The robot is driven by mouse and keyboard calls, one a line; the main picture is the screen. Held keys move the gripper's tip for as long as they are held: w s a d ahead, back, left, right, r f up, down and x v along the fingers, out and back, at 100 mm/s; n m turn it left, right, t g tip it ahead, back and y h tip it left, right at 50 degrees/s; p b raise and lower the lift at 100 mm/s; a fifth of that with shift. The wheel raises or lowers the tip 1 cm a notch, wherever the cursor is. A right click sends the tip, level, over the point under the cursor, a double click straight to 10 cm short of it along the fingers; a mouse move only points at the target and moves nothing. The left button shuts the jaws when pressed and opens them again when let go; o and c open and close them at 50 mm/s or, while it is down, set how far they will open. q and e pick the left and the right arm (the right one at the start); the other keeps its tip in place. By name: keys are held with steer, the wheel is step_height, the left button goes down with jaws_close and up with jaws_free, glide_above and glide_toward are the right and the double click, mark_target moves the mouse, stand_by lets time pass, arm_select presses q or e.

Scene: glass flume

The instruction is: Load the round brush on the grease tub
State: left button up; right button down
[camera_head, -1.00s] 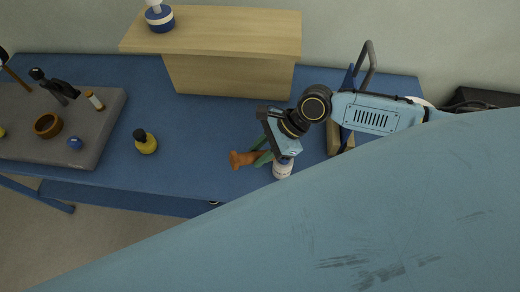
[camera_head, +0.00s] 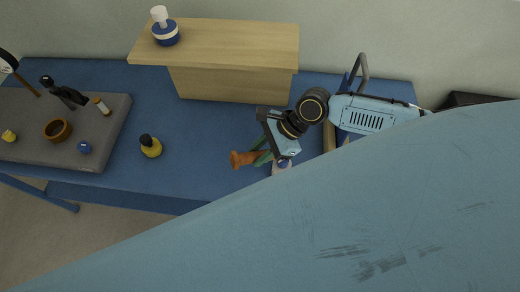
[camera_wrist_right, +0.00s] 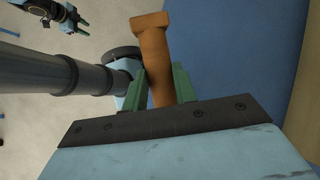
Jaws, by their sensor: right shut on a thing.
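My right gripper (camera_head: 262,157) is shut on an orange-brown handle with a flared end (camera_head: 243,159), which I take to be the round brush. In the right wrist view its green fingers (camera_wrist_right: 163,86) close on both sides of the handle (camera_wrist_right: 154,60); the brush's other end is hidden. A pale round thing (camera_head: 281,168) shows just below the right gripper, mostly covered; I cannot tell whether it is the grease tub. My left gripper (camera_wrist_right: 77,24) shows small in the right wrist view, its green fingertips apart and empty.
A wooden riser (camera_head: 235,88) stands at the back of the blue table (camera_head: 205,150) with a blue-and-white bottle (camera_head: 165,34) on it. A grey board (camera_head: 95,150) at left holds a brown bowl (camera_head: 57,131) and small items. A yellow bottle (camera_head: 151,147) stands between.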

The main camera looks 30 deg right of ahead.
steer(key=shift+r, duration=2.35)
